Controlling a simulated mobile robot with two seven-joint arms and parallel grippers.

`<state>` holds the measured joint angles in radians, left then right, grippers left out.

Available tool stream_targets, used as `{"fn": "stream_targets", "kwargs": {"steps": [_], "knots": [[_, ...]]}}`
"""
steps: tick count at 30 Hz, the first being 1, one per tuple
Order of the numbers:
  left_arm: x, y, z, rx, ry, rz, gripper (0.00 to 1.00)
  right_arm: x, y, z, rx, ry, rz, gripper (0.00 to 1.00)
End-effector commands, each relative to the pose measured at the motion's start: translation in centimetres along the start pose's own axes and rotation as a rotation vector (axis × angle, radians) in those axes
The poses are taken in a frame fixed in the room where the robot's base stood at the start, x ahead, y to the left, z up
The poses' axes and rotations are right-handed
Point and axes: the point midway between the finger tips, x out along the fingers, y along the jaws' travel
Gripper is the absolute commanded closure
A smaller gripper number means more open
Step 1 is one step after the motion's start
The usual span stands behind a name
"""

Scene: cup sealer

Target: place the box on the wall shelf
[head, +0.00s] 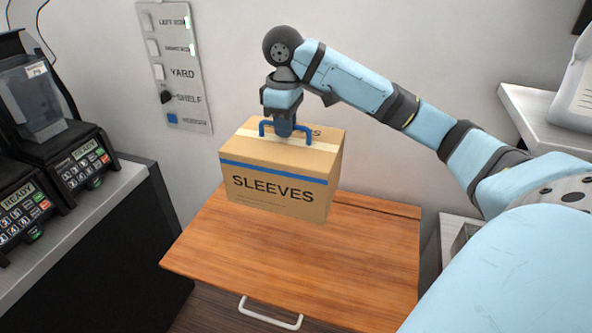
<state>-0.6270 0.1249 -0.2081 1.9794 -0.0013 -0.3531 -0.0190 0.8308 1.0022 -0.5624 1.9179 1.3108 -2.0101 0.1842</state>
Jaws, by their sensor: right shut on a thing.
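The box (270,186) is brown cardboard with a blue stripe and the word SLEEVES on its front. It is upright, with a blue handle (308,133) on top. My right gripper (284,129) comes down from above and is shut on the handle at the box's top. The wall shelf (290,260) is a flat wooden board against the wall, lowered level, with a white pull (270,314) at its front edge. The box is over the back left part of the board. I cannot tell whether its bottom touches the wood. My left gripper is not in view.
A grey switch panel (180,100) with labels including YARD and SHELF is on the wall to the left. Dark machines (75,160) stand on a counter (95,205) at left. A white ledge (540,122) is at right. The board's front and right are clear.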

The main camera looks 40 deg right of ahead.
Motion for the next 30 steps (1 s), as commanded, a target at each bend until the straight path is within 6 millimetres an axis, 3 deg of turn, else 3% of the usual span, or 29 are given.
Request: {"fn": "stream_targets", "kwargs": {"steps": [15, 19, 30], "knots": [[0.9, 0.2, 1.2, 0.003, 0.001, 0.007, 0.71, 12.2, -0.2, 0.0, 0.000, -0.001, -0.008, 1.00], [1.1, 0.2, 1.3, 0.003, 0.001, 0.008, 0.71, 14.1, -0.1, 0.1, 0.002, -0.001, -0.005, 1.00], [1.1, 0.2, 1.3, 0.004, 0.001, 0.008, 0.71, 17.2, -0.1, 0.1, 0.001, -0.003, -0.002, 1.00]]}}
